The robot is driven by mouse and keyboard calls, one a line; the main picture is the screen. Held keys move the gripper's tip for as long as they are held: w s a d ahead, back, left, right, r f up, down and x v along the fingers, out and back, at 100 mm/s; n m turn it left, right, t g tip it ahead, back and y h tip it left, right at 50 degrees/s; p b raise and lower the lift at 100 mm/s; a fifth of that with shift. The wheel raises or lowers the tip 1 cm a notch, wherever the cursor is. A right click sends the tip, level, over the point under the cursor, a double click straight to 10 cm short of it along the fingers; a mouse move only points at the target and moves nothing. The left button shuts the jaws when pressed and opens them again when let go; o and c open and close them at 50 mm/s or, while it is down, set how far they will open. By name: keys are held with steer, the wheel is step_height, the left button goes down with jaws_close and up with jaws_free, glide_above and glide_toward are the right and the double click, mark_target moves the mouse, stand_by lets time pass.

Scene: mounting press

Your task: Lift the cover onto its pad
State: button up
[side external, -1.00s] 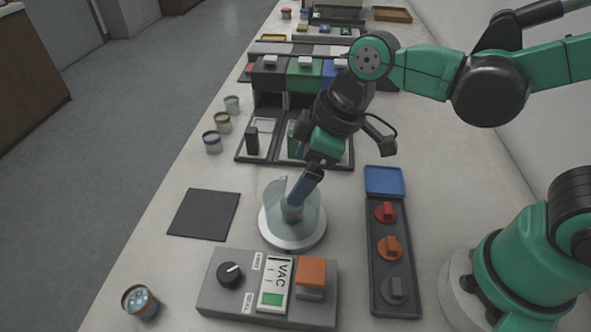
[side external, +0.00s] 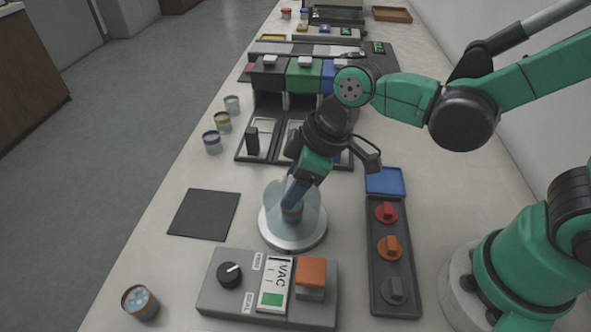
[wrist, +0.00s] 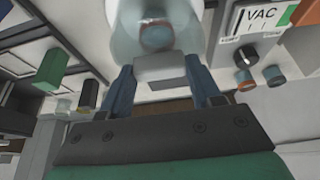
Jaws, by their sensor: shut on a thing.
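The clear cover (side external: 312,205), a see-through dome, is at the round pale base plate (side external: 292,241) behind the control box. I cannot tell whether its rim touches the plate. A small can (wrist: 156,36) shows through the dome in the wrist view. My gripper (wrist: 160,70) is shut on the cover's grey handle (wrist: 160,66), one blue finger on each side. In the side view my gripper (side external: 294,191) overlaps the dome and hides part of it. The dark square pad (side external: 203,214) lies flat and bare to the left of the plate.
The grey control box (side external: 220,297) has a black knob, a VAC panel with a green light and an orange block. A dark tray with red, orange and grey knobs (side external: 386,212) lies right. Several cans stand along the left edge. Racks stand behind. Counter between plate and pad is clear.

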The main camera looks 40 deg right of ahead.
steer(key=shift+r, duration=0.1)
step_height(320, 180, up, 20)
steer(key=f, duration=0.1)
steer(key=w+a+r, duration=0.2)
steer(key=w+a, duration=0.2)
steer(key=w, duration=0.1)
steer(key=w+a+f, duration=0.2)
steer(key=w+a, duration=0.4)
steer(key=a, duration=0.1)
steer(key=f, duration=2)
steer(key=shift+s+d, duration=0.2)
steer(key=shift+f, duration=0.15)
steer(key=o, duration=1.3)
